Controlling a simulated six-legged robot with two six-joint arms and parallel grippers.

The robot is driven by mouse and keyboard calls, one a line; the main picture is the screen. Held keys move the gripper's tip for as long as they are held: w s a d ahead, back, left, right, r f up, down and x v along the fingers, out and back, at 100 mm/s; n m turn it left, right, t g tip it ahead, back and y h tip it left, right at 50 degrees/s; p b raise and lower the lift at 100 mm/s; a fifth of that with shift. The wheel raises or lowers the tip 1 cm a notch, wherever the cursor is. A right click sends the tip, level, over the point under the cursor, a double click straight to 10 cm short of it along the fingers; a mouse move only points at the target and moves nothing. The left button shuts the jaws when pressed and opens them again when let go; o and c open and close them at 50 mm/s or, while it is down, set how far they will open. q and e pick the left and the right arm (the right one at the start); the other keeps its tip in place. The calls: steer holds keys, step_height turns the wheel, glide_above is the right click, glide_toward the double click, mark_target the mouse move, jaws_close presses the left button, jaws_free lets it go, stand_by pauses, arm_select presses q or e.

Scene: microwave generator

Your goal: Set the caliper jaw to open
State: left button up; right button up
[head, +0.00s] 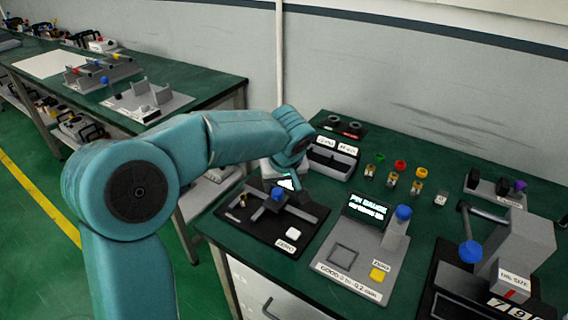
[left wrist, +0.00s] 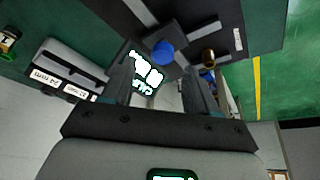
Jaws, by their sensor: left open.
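The caliper station is a black plate (head: 240,229) on the green bench, with a grey slide, a blue knob (head: 277,194), a small lit display (head: 286,184) and a white button by a ZERO label (head: 287,246). In the left wrist view the blue knob (left wrist: 163,52), the lit display (left wrist: 150,68) and a brass piece (left wrist: 208,58) show beyond the fingers. My left gripper (left wrist: 158,88) is open and empty, above the back of the station near the display. Its fingertips are partly hidden by the arm in the head view. The caliper's jaw gap is too small to tell. My right gripper is not in view.
Right of the caliper stands a pin gauge station (head: 340,264) with a blue-topped post and yellow button. Behind are a labelled grey holder (head: 331,160) and several small coloured-top pieces. A lever device (head: 500,260) stands at far right.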

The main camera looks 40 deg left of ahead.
arm_select(q)
steer(key=v, duration=1.2)
steer(key=shift+p, duration=0.3)
